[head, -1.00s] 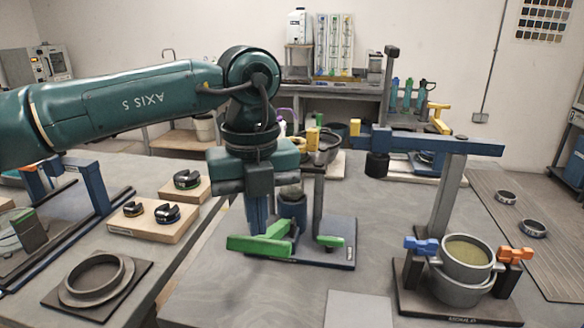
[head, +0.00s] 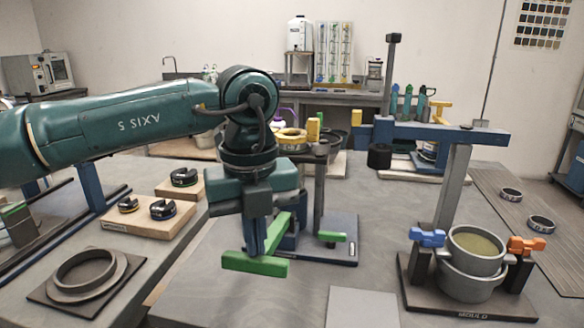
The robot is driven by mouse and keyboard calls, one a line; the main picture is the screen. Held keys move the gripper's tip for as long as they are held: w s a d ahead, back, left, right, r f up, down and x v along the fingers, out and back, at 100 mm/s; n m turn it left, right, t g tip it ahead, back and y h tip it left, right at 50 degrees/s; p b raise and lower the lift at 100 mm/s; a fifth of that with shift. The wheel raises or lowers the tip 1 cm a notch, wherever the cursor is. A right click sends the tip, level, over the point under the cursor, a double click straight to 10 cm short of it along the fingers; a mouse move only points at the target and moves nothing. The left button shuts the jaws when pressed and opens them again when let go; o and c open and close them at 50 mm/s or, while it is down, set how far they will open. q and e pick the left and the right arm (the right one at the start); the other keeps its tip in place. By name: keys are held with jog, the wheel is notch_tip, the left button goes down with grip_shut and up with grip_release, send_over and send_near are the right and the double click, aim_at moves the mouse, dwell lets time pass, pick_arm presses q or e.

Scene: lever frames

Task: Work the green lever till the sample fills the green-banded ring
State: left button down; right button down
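The green lever (head: 256,264) is a bar with a crosspiece handle at its near end. It juts forward from a blue-grey frame (head: 345,252) on the middle table. My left gripper (head: 253,250) points down at the lever, its blue fingers overlapping the bar just behind the crosspiece. I cannot tell whether the fingers are closed on it. The gripper and arm hide part of the frame behind. A dark, notched ring with what looks like a green band (head: 185,177) sits on a wooden block at the left. I cannot make out the sample. My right gripper is not in view.
A mould stand (head: 470,309) with a filled cup and blue and orange clamps is at the right. A tall blue beam (head: 440,133) reaches left above it. Notched rings (head: 163,209) sit on a left block (head: 150,232). The table's near middle is mostly clear.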

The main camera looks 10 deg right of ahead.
aim_at(255, 263)
pick_arm(q)
jog(key=shift+s+f+b, duration=0.15)
jog(key=shift+f+b, duration=0.5)
jog(key=shift+f, duration=0.2)
jog(key=shift+s+f+b, duration=0.1)
jog(key=shift+f+b, duration=0.55)
jog(key=shift+f, duration=0.2)
jog(key=shift+a+f+b, duration=0.1)
jog(key=shift+f+b, duration=0.4)
jog(key=shift+f, duration=0.1)
jog(key=shift+r, duration=0.25)
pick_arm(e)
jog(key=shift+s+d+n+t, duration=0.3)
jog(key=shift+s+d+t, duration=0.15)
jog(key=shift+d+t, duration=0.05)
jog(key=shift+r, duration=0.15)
